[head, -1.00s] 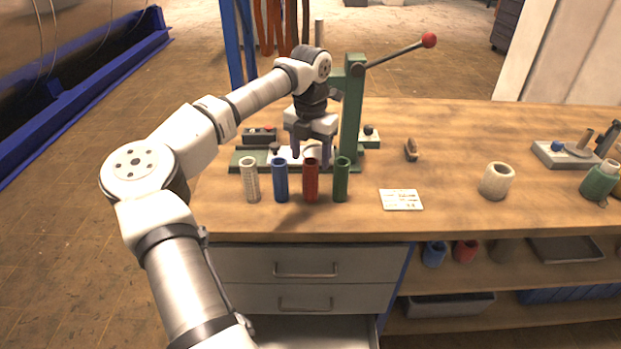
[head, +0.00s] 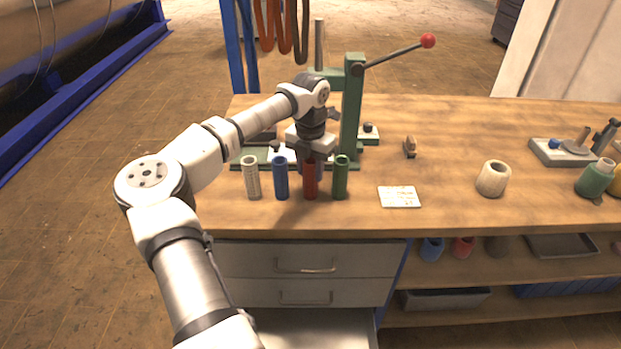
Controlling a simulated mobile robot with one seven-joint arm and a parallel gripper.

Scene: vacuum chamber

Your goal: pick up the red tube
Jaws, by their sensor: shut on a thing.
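The red tube (head: 310,182) stands upright on the wooden workbench, between a blue tube (head: 281,180) on its left and a green tube (head: 341,179) on its right. My gripper (head: 311,166) points down at the top of the red tube and is shut on it.
A white tube (head: 252,178) stands left of the blue one. A green lever press (head: 352,110) with a red-knobbed handle rises just behind. A white card (head: 399,197) and a pale cup (head: 493,179) lie to the right. The bench front (head: 450,215) is clear.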

